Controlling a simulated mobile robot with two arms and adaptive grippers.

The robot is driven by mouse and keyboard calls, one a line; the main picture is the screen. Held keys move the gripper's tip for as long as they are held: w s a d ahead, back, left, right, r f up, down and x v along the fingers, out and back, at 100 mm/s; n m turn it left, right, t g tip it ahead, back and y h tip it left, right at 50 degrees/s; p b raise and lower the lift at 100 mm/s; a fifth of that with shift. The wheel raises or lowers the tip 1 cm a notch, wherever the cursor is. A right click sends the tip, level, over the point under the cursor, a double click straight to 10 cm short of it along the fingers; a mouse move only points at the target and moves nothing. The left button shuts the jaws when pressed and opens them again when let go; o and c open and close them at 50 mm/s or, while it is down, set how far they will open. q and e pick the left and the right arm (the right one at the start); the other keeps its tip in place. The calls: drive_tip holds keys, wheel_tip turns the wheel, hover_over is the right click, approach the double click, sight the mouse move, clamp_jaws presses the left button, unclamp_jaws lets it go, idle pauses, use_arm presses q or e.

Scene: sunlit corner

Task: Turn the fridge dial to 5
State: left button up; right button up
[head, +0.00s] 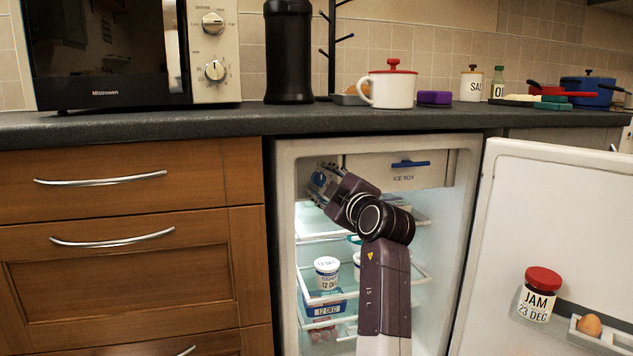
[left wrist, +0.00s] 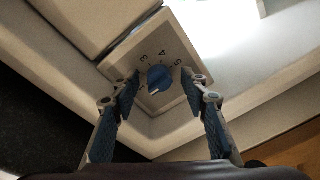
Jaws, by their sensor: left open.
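The fridge dial (left wrist: 159,76) is a round blue knob on a pale square housing in the left wrist view. The numbers 3, 4 and 5 show around it, and another at the left is partly hidden. A small white mark shows at the knob's lower edge, on the side away from 4. My left gripper (left wrist: 161,84) is open, with one finger on each side of the knob. Whether the fingers touch it is unclear. In the head view my left gripper (head: 322,184) is at the fridge's upper left inside. My right gripper is in neither view.
The fridge door (head: 560,205) stands open at the right, holding a jam jar (head: 537,296) and an egg (head: 589,325). The ice box (head: 405,174) is right of my gripper. Below are shelves with a yogurt tub (head: 327,271). The counter (head: 180,122) runs above.

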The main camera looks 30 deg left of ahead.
use_arm(q)
drive_tip(key=shift+d, duration=0.1)
drive_tip(key=shift+c, duration=0.6)
clamp_jaws()
